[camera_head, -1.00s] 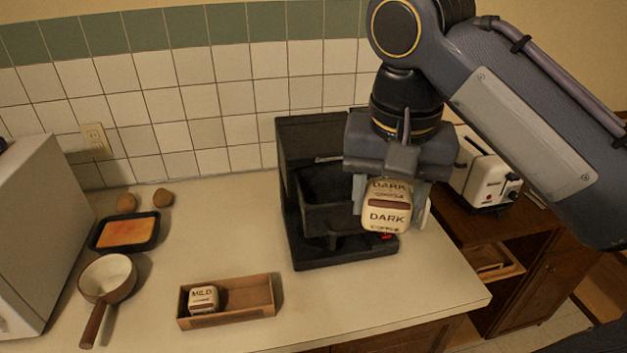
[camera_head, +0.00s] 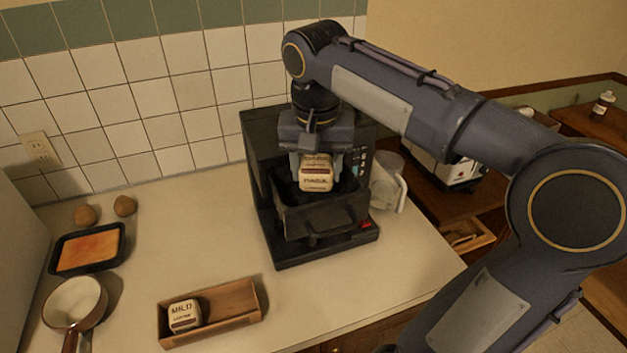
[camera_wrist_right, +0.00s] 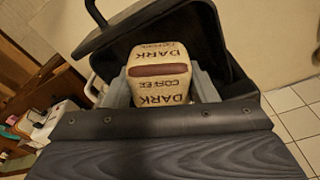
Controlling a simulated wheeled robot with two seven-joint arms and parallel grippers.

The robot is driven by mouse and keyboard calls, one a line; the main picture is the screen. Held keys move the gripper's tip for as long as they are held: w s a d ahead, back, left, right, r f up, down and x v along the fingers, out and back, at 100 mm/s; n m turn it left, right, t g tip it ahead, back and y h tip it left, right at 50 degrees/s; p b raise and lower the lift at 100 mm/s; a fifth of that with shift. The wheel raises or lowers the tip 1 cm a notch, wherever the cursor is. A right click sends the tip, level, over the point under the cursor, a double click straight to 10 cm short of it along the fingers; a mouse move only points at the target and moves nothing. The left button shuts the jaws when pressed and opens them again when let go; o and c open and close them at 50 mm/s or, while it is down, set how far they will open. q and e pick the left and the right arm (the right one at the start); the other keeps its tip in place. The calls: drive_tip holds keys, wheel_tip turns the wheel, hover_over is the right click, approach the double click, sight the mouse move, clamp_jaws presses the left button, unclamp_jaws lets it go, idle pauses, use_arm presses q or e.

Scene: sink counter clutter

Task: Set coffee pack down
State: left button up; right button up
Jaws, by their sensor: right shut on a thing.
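The dark coffee pack (camera_head: 316,180), cream with a brown band and "DARK" lettering, is held between the fingers of my right gripper (camera_head: 318,170). It also shows in the right wrist view (camera_wrist_right: 158,78), between the two grey fingers. In the head view the pack is over the open basket (camera_head: 325,212) of the black coffee machine (camera_head: 262,160). In the wrist view the black basket walls lie around and behind it. I cannot tell whether its underside touches the basket floor. My left gripper is not in view.
A wooden box (camera_head: 232,301) holds a mild coffee pack (camera_head: 184,315) at its left end. A white pitcher (camera_head: 389,184) stands right of the machine. A pan (camera_head: 75,303), tray (camera_head: 88,250) and two brown eggs are at left. Counter between is clear.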

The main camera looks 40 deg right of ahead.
sight(314, 200)
drive_tip(key=shift+w+d+f, duration=0.2)
drive_tip(key=shift+w+f, duration=0.25)
drive_tip(key=shift+f, duration=0.2)
drive_tip(key=f, duration=0.3)
drive_tip(key=shift+w+d+p, duration=0.15)
drive_tip(key=shift+w+p, duration=0.15)
drive_tip(key=shift+f, duration=0.45)
drive_tip(key=shift+f, duration=0.1)
drive_tip(key=shift+f, duration=0.15)
drive_tip(key=o, duration=1)
drive_tip(key=shift+c, duration=0.2)
drive_tip(key=r, duration=0.8)
drive_tip(key=s+a+r, duration=0.1)
drive_tip(key=r, duration=0.3)
drive_tip(key=shift+r+p, duration=0.25)
drive_tip(key=shift+p, duration=0.1)
